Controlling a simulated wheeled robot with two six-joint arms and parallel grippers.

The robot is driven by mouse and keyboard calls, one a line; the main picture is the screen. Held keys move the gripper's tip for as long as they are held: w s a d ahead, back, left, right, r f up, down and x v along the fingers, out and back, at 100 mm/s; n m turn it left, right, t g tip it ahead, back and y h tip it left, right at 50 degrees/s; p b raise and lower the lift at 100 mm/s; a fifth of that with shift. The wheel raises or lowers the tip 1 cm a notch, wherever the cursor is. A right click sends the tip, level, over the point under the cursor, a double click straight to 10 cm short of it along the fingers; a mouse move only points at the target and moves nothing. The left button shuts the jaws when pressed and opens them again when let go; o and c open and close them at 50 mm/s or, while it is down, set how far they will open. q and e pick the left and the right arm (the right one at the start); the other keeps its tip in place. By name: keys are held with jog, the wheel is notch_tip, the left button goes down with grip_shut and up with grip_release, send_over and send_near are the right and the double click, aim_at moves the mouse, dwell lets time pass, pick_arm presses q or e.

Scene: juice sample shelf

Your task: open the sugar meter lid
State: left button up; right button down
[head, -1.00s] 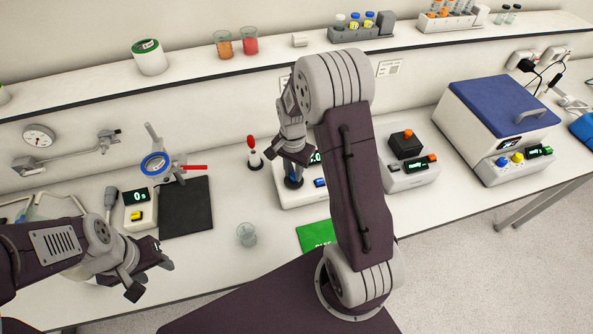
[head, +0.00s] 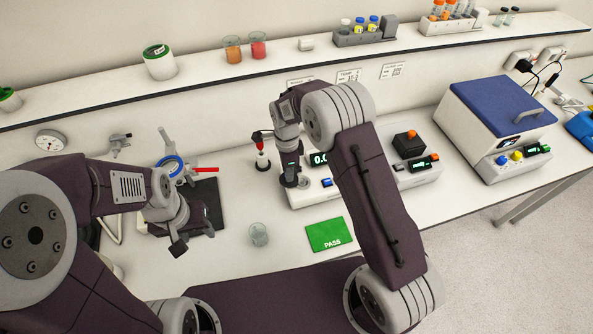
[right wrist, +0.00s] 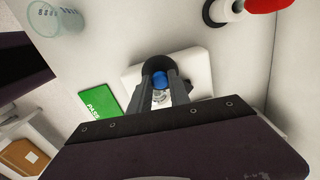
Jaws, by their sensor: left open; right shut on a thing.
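The sugar meter (head: 323,195) is the white box with a green-lit display and a blue button, right of centre in the head view. My right gripper (head: 291,181) points down over its left part. In the right wrist view, this gripper (right wrist: 160,87) is shut on a small blue part (right wrist: 158,79) by a dark round piece, which looks like the lid (right wrist: 154,66). The fingers hide much of it, and I cannot tell whether the lid is raised. My left gripper (head: 196,241) is open and empty above the bench, left of the glass beaker.
A red-topped holder (head: 262,158) stands close to my right gripper. A stand with a blue ring (head: 170,167) is behind my left gripper.

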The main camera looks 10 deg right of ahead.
jog(key=w+m, duration=0.1)
jog(key=m, duration=0.1)
jog(key=w+a+m, duration=0.1)
jog(key=m, duration=0.2)
jog(key=shift+w+a, duration=0.15)
jog(key=shift+a, duration=0.05)
jog(key=shift+m, duration=0.3)
jog(key=c, duration=1.2)
grip_release()
notch_tip(320, 180, up, 9)
jog(key=b, duration=0.1)
jog(key=shift+b, duration=0.3)
